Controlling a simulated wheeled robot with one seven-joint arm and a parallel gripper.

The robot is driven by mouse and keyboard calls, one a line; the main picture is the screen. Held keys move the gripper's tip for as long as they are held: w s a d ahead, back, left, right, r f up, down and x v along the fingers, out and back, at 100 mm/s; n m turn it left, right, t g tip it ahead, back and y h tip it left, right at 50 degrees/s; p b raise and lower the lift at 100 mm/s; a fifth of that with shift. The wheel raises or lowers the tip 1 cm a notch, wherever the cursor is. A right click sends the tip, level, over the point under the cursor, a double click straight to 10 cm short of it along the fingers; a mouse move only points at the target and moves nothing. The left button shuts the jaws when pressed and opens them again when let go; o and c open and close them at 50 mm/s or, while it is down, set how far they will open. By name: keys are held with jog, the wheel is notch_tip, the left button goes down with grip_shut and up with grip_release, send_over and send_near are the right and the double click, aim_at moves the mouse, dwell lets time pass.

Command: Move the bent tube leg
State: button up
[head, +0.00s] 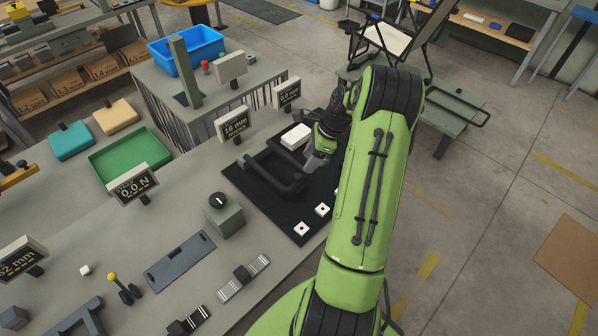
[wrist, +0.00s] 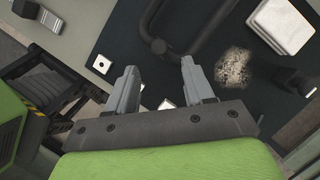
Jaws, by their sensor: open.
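The bent tube leg (head: 273,182) is a dark, bent tube lying on a black mat (head: 262,206) on the workbench. In the wrist view the tube leg (wrist: 158,46) crosses the top middle, just beyond the fingertips. My gripper (head: 309,164) is over the mat, near the right end of the tube in the head view. In the wrist view my gripper (wrist: 160,72) is open, with no tube between its fingers. I cannot tell the exact height gap. My arm and gripper hide part of the mat's right side.
A white block (head: 296,136) and small white squares (head: 322,209) sit on the mat. A speckled patch (wrist: 234,67) shows in the wrist view. A grey box with a black knob (head: 222,212) and a "16 mm" display (head: 234,125) stand nearby. A folding lounger (head: 388,40) stands behind.

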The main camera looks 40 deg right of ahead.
aim_at(299, 176)
jog(key=x, duration=0.7)
jog(key=shift+f, duration=0.1)
jog(key=shift+c, duration=0.3)
grip_shut()
